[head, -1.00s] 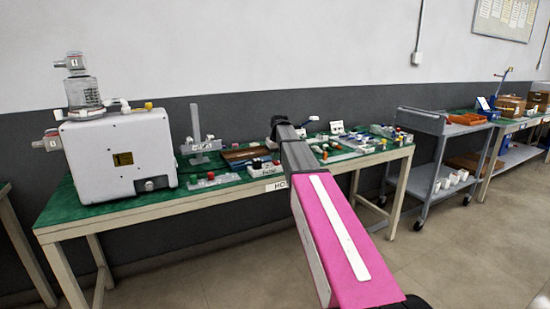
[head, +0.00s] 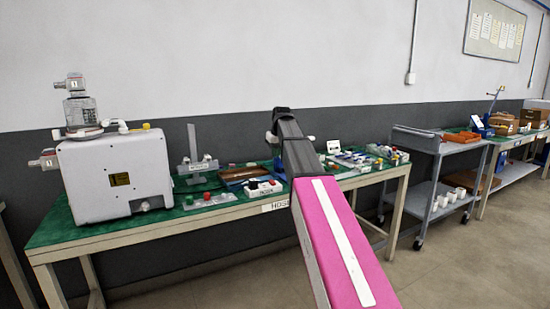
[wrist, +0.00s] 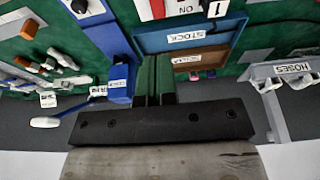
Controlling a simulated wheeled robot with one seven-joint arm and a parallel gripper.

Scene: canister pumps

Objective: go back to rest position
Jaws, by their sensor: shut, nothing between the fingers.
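My gripper (wrist: 156,62) shows in the wrist view as two dark fingers pressed together, with nothing between them. It is over the green-topped workbench, in front of a blue tray labelled STOCK (wrist: 190,37) and beside a blue holder (wrist: 120,82). I cannot tell how high it is above the bench. In the head view my pink and grey arm reaches out over the workbench (head: 100,235), and my fingers are hidden behind the arm's far end.
A white pump machine (head: 118,178) stands on the bench's left end, with a grey upright stand (head: 193,150) beside it. Small parts crowd the bench. The floor at right is clear.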

